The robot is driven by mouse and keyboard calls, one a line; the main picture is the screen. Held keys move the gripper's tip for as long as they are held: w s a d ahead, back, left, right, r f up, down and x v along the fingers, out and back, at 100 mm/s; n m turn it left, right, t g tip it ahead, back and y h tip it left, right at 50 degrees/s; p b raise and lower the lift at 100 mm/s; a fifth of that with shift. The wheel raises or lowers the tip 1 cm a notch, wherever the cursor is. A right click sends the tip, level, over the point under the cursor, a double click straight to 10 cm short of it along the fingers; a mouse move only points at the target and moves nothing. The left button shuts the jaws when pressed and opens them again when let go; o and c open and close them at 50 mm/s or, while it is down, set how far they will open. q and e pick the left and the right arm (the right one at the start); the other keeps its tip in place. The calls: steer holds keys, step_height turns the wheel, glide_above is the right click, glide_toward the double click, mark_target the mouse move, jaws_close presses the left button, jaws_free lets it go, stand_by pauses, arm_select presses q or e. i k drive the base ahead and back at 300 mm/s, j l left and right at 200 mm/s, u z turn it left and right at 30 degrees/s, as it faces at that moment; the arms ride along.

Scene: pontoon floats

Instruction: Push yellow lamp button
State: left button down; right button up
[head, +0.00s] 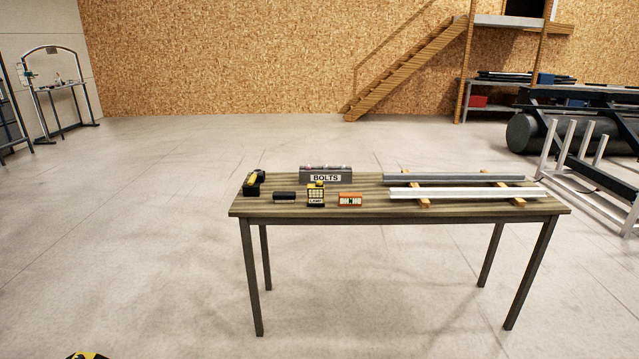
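A small yellow and black lamp (316,195) with the word LAMP on its lower front stands on the wooden table (460,213), near its front edge and left of the middle. Its button is too small to make out. Neither of my grippers shows in the head view.
On the table are a grey BOLTS box (326,174), a yellow and black tool (254,183), a black block (284,196), an orange item (350,199) and long grey (452,177) and white (465,193) bars. The floor (150,240) before the table is clear.

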mark_target(314, 193)
steer(key=i+u, duration=0.1)
steer(key=u, duration=0.2)
steer(key=i+l+u, duration=0.1)
steer(key=u, duration=0.2)
steer(key=i+l+u, duration=0.3)
steer(key=i+l, duration=0.15)
steer(key=l, duration=0.25)
steer(key=i+l+u, duration=0.15)
steer(key=l, duration=0.2)
steer(key=i+l, duration=0.2)
steer(key=l, duration=0.15)
steer(key=i+l+u, duration=0.1)
steer(key=l, duration=0.25)
steer(key=i+l, duration=0.25)
steer(key=l+u, duration=0.05)
steer(key=l, duration=0.05)
